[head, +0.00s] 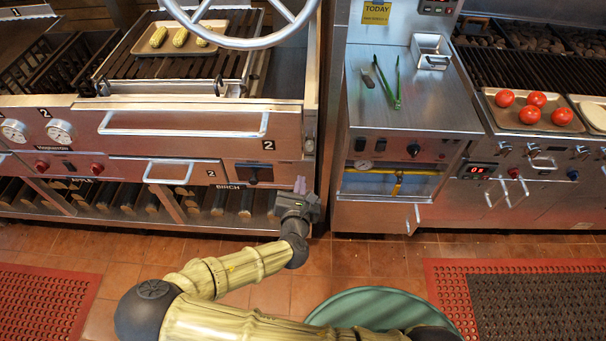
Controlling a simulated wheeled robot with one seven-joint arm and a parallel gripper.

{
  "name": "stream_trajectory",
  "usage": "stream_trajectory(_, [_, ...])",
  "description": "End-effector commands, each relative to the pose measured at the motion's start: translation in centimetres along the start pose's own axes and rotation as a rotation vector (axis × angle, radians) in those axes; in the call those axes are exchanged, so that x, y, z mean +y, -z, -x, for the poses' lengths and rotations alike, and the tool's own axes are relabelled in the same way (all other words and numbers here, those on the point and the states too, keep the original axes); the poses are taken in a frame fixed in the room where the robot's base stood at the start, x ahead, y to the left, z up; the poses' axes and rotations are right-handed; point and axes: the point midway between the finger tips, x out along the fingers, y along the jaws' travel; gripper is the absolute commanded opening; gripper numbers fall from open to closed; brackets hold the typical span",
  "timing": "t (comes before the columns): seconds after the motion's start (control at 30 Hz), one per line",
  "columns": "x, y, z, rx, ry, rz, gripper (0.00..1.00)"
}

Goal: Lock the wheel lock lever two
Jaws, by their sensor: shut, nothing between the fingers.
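The large grey handwheel (290,14) of grill two is at the top of the head view, cut off by the picture edge. I cannot make out for sure which part is its lock lever. A dark plate with a small black knob (253,174) sits on the lower front of grill two, right of the second "2" label. My gripper (300,185) is shut and empty at the right end of that front, right of the knob and apart from it. Its fingers point up toward the cabinet. Whether they touch the cabinet cannot be told.
A drawer handle (168,172) and a long bar handle (183,124) stick out of grill two. Wood logs (130,198) lie on the shelf below. A steel counter (420,100) with tongs (396,88) is at right. A green round bin (370,308) stands near my arm.

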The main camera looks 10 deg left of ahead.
Motion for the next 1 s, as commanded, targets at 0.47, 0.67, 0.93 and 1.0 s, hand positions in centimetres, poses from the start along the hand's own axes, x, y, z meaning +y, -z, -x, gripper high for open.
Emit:
stream_trajectory(0.47, [-0.4,-0.5,4.9,-0.001,0.01,-0.001,0.0])
stream_trajectory(0.67, [-0.3,-0.5,5.0,-0.001,0.008,-0.001,0.0])
stream_trajectory(0.93, [-0.1,-0.5,5.0,0.0,0.005,0.0,0.0])
stream_trajectory(1.0, [-0.2,-0.4,5.0,0.005,0.01,-0.009,0.0])
